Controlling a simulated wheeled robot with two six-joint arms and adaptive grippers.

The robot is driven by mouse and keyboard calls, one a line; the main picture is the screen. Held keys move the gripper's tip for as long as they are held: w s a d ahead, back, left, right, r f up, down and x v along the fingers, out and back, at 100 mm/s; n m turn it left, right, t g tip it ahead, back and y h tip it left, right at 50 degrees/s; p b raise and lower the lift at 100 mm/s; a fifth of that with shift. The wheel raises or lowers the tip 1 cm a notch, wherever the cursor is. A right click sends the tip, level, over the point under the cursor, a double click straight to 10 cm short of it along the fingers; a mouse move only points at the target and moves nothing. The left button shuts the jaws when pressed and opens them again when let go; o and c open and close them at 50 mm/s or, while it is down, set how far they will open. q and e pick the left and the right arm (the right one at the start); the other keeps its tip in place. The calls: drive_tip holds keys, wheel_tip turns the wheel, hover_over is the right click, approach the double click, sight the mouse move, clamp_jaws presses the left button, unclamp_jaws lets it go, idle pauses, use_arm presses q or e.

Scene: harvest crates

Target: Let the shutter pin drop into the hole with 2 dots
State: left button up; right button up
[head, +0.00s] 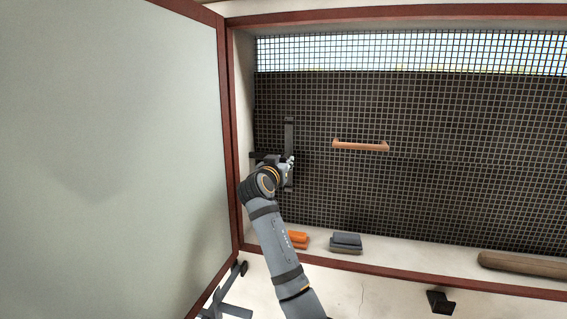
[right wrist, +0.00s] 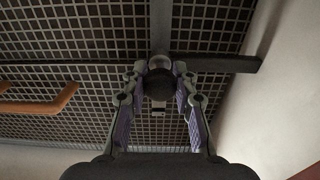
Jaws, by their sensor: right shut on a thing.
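The pale shutter (head: 110,130) stands open at the left of the window. A blue-grey metal fitting with a dark knob (head: 232,296) shows under the shutter's lower corner; I cannot make out a pin, holes or dots on it. My right gripper (head: 288,165) is at the left part of the mesh screen. In the right wrist view its fingers (right wrist: 160,88) are closed around a dark round knob (right wrist: 158,84). The knob is in front of crossed dark bars (right wrist: 213,63), which also show in the head view (head: 289,130). My left gripper is not in view.
The mesh screen (head: 440,150) fills the red-framed window and has a copper-brown handle (head: 360,145). Orange blocks (head: 299,239), a grey block (head: 346,242) and a brown roll (head: 520,264) lie on the sill. A dark bracket (head: 439,301) is on the wall below.

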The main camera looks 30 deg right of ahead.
drive_tip(key=shift+c, duration=0.9)
drive_tip(key=shift+w+d, duration=0.1)
drive_tip(key=shift+d, duration=0.05)
drive_tip(key=shift+w+d, duration=0.2)
drive_tip(key=shift+d, duration=0.05)
drive_tip(key=shift+r, duration=0.1)
